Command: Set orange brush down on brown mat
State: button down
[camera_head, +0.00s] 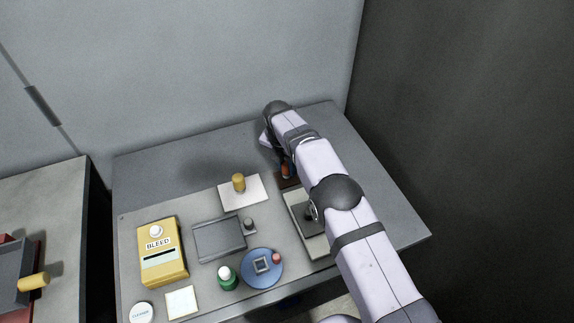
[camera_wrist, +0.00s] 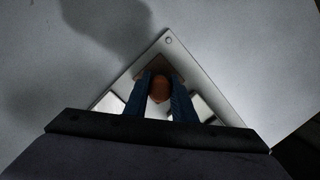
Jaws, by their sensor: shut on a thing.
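The orange brush (camera_head: 286,171) is between the fingers of my gripper (camera_head: 284,161), which is shut on it. In the wrist view the brush's rounded orange end (camera_wrist: 159,90) shows between the two blue fingers of the gripper (camera_wrist: 161,82). The brown mat (camera_head: 287,183) lies on the grey table at the back, right below the brush. In the wrist view a brown patch of it (camera_wrist: 167,68) shows around and beyond the brush. My arm covers part of the mat. I cannot tell whether the brush touches the mat.
A pale tray (camera_head: 320,247) lies in front, partly under my arm. A grey tray (camera_head: 216,239), yellow BLEED box (camera_head: 160,267) and blue plate (camera_head: 259,280) stand nearer. The table's back left is clear.

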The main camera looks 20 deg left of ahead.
aim_at(286, 164)
jog(key=shift+f+b, duration=0.45)
jog(key=shift+f, duration=0.15)
dwell(0.7)
jog(key=c, duration=1.4)
grip_release()
jog(key=shift+s+r+b, duration=0.25)
jog(key=shift+r+b, duration=0.2)
jog(key=shift+r, duration=0.75)
jog(key=shift+s+r+b, duration=0.2)
jog(key=shift+r+b, duration=0.2)
jog(key=shift+r, duration=0.85)
jog(key=shift+s+r+b, duration=0.25)
jog(key=shift+r+b, duration=0.2)
jog(key=shift+r, duration=0.75)
